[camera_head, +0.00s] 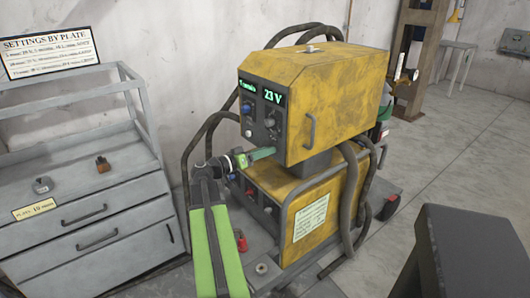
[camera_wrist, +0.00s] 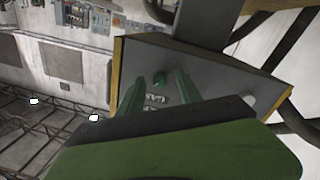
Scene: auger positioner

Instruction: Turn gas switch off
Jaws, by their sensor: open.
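My gripper (camera_head: 262,154) is at the lower part of this panel. In the wrist view, its two green fingers (camera_wrist: 160,80) are apart and reach toward the panel. In the head view, the switch cannot be made out behind my gripper.
A lower yellow unit (camera_head: 262,190) with cables stands beneath the upper box. Thick hoses (camera_head: 350,195) loop along its side. A grey drawer cabinet (camera_head: 85,215) stands at left, and a dark block (camera_head: 470,245) is at lower right.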

